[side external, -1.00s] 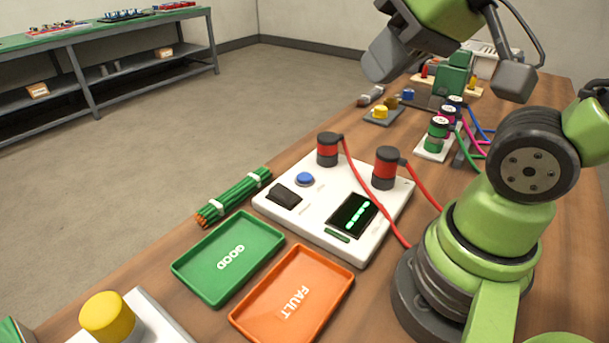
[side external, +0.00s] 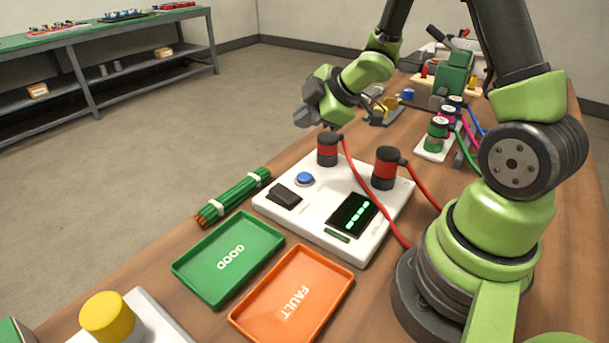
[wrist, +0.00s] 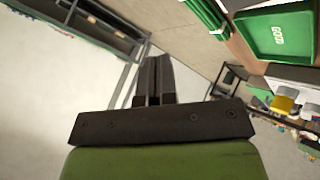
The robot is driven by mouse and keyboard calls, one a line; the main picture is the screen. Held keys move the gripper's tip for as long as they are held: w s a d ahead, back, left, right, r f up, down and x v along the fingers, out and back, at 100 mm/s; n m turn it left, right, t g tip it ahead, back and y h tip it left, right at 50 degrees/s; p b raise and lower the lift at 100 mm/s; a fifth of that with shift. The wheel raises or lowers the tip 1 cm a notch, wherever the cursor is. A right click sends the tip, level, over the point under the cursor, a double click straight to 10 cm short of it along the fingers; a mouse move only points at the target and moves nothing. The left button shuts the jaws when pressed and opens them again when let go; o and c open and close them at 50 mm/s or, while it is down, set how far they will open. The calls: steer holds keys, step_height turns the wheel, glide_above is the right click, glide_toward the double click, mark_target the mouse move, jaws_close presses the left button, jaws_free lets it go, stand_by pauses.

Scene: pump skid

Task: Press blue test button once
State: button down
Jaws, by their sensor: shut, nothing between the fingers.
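The blue test button (side external: 305,179) sits on the white test box (side external: 290,221) in the side view, beside a black rocker switch (side external: 284,195). It stands clear and nothing touches it. My gripper (side external: 309,110) is up in the air behind and above the box, beyond the red and black terminals. In the wrist view my gripper's fingers (wrist: 153,80) are together and empty, pointing out past the table toward the floor. The button is not in the wrist view.
Two red-black terminals (side external: 327,150) (side external: 387,168) with red leads rise from the box. A green GOOD tray (side external: 190,284), an orange FAULT tray (side external: 262,325) and a green wire bundle (side external: 234,197) lie in front. A yellow button (side external: 107,316) stands at lower left.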

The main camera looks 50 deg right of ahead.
mark_target(305, 178)
steer(key=shift+a+f+n+y, duration=0.15)
steer(key=shift+f+n+y, duration=0.15)
steer(key=shift+f, duration=0.15)
steer(key=shift+f, duration=4.4)
steer(key=shift+f, duration=0.15)
steer(key=shift+f, duration=0.25)
steer(key=shift+f, duration=0.5)
steer(key=shift+r, duration=0.95)
